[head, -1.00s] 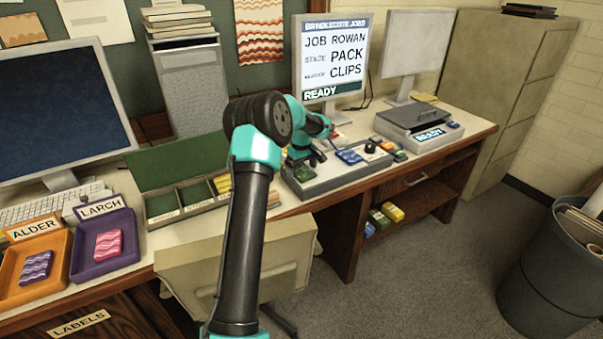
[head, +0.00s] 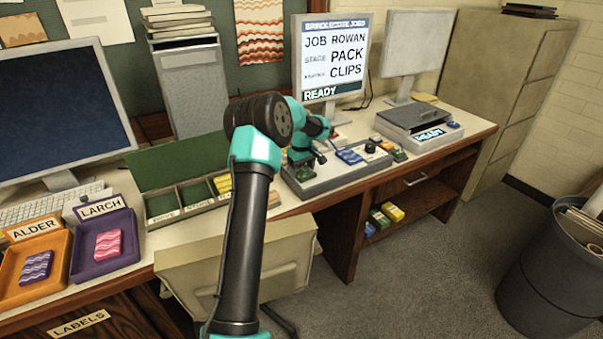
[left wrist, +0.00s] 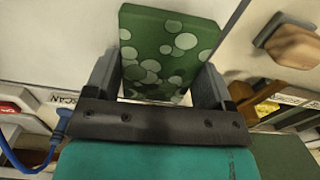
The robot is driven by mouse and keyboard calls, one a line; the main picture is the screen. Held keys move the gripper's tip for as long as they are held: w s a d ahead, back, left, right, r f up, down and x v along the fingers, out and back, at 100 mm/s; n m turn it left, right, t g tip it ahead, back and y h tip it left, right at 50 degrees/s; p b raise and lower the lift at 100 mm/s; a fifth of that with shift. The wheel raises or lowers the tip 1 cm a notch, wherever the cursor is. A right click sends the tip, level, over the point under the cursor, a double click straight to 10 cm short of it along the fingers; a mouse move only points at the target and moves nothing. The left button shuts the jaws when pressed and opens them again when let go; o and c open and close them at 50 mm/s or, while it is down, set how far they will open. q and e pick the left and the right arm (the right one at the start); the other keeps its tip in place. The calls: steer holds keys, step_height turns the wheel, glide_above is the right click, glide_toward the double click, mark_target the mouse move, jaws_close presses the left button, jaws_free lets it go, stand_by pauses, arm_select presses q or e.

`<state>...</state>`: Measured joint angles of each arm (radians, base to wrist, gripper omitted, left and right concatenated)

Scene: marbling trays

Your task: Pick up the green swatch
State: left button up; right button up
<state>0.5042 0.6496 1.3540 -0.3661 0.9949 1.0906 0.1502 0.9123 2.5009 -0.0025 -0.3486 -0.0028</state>
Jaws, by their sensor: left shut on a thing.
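The green swatch (left wrist: 165,50), dark green with pale round spots, fills the space between the two fingers of my left gripper (left wrist: 158,80) in the left wrist view. The fingers are shut on its two sides. In the head view my left gripper (head: 307,160) points down over the left end of a grey tray (head: 330,183) on the desk. The swatch shows there as a small green patch (head: 304,173) just below the fingers. I cannot tell whether it is clear of the tray. My right gripper is not in view.
A green compartment box (head: 178,165) stands to the left. The purple LARCH tray (head: 126,251) holds a pink swatch; the orange ALDER tray (head: 58,270) holds a purple one. A scanner-like box (head: 420,122) stands at right.

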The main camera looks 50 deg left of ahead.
mark_target(301, 170)
arm_select(q)
steer(key=shift+c, duration=0.6)
steer(key=shift+r, duration=0.1)
step_height(301, 170, up, 10)
stand_by(0.7)
